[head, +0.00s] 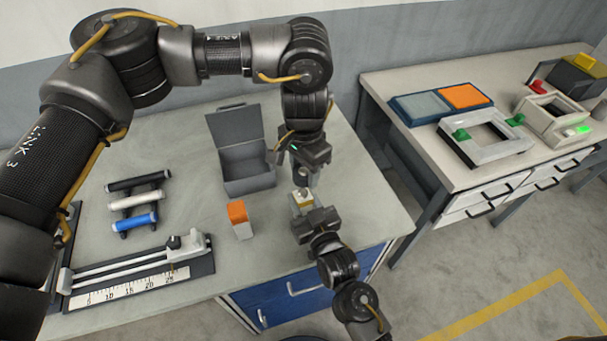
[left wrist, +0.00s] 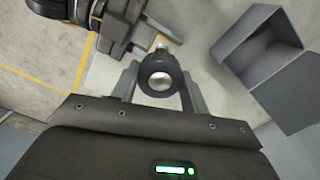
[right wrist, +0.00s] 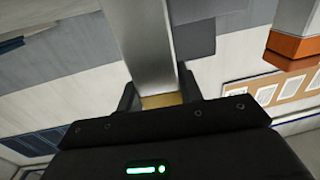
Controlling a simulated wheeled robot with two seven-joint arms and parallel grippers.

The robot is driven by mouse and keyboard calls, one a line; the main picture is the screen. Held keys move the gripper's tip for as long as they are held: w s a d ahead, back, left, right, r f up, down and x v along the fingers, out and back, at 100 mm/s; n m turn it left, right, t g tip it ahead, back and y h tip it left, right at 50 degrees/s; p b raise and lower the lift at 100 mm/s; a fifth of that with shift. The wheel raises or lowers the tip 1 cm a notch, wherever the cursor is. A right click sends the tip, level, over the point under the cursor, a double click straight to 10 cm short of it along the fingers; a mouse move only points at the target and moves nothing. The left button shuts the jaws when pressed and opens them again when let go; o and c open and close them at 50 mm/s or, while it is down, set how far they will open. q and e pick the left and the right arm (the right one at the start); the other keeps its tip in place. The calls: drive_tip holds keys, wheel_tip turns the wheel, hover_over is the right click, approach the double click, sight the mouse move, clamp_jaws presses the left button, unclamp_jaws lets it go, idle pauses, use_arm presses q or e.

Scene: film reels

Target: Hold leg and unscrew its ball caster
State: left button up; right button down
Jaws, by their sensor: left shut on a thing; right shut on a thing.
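The leg is a pale metal post (head: 301,201) standing upright by the near right part of the bench. My right gripper (head: 307,218) is shut on it from the near side. In the right wrist view the leg (right wrist: 143,45) runs between the fingers, with a brass-coloured part at the jaws. My left gripper (head: 303,180) comes down from above and is shut on the ball caster at the leg's end. In the left wrist view the caster (left wrist: 160,78) is a dark ring around a shiny ball, between the fingers. The thread between caster and leg is hidden.
An orange-topped white block (head: 240,222) stands just left of the leg. An open grey box (head: 248,165) is behind it. Black, white and blue handled bars (head: 136,202) and a ruler fixture (head: 140,275) lie to the left. A second bench (head: 420,90) holds trays and frames.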

sight(304, 174)
drive_tip(key=c, duration=0.9)
unclamp_jaws()
drive_tip(key=shift+f, duration=0.1)
drive_tip(key=shift+o, duration=0.2)
use_arm(q)
wheel_tip(304, 174, down, 3)
drive_tip(key=b, duration=0.3)
drive_tip(key=shift+f, duration=0.3)
use_arm(e)
drive_tip(key=v, duration=1.2)
